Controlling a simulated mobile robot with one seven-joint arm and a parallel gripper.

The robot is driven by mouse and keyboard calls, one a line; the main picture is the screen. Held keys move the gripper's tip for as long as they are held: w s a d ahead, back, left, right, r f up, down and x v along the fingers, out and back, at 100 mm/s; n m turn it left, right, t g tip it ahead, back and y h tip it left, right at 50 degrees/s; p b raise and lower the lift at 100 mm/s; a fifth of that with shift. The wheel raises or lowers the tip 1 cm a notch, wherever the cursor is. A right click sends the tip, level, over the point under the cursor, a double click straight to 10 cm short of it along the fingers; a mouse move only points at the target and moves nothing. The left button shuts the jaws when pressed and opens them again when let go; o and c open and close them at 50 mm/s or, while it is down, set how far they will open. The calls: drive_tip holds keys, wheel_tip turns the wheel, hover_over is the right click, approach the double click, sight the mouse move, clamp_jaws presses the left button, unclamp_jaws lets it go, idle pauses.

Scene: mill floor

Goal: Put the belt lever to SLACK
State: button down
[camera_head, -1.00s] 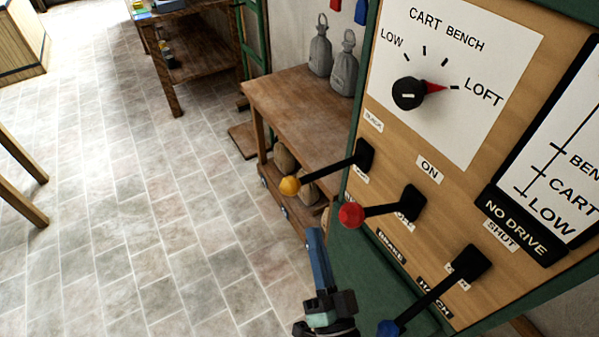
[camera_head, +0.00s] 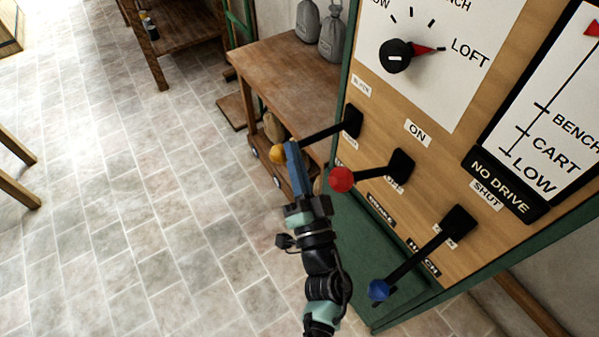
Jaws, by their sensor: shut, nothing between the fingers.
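The lever with the yellow knob (camera_head: 279,154) sticks out to the left from the black mount (camera_head: 354,121) on the panel. A small label (camera_head: 361,86) above that mount looks like SLACK but is hard to read. My gripper (camera_head: 292,146) is shut and empty, pointing up the picture. Its blue fingertips are right beside the yellow knob, on its right in the picture and overlapping the rod's near end. I cannot tell whether they touch.
Just below right are the red-knobbed brake lever (camera_head: 341,179) and, lower, the blue-knobbed hatch lever (camera_head: 378,289). A dial (camera_head: 396,56) points to LOFT. A wooden bench (camera_head: 291,75) with grey weights (camera_head: 330,40) stands behind.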

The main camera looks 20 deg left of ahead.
drive_tip(key=shift+w+a+r, duration=0.1)
drive_tip(key=shift+w, duration=0.1)
idle(0.3)
drive_tip(key=shift+f+n+b, duration=0.5)
drive_tip(key=shift+f+b, duration=0.15)
drive_tip(key=shift+b, duration=0.05)
drive_tip(key=shift+s+f+y, duration=0.1)
drive_tip(key=shift+y, duration=0.2)
wheel_tip(320, 180, down, 9)
drive_tip(key=w+n+g+y+b, duration=0.1)
drive_tip(key=n+g+y+b, duration=0.2)
drive_tip(key=n+b, duration=0.7)
drive_tip(key=shift+d+y+b, duration=0.4)
drive_tip(key=shift+y+b, duration=0.5)
drive_tip(key=shift+y, duration=0.1)
drive_tip(key=shift+w, duration=0.1)
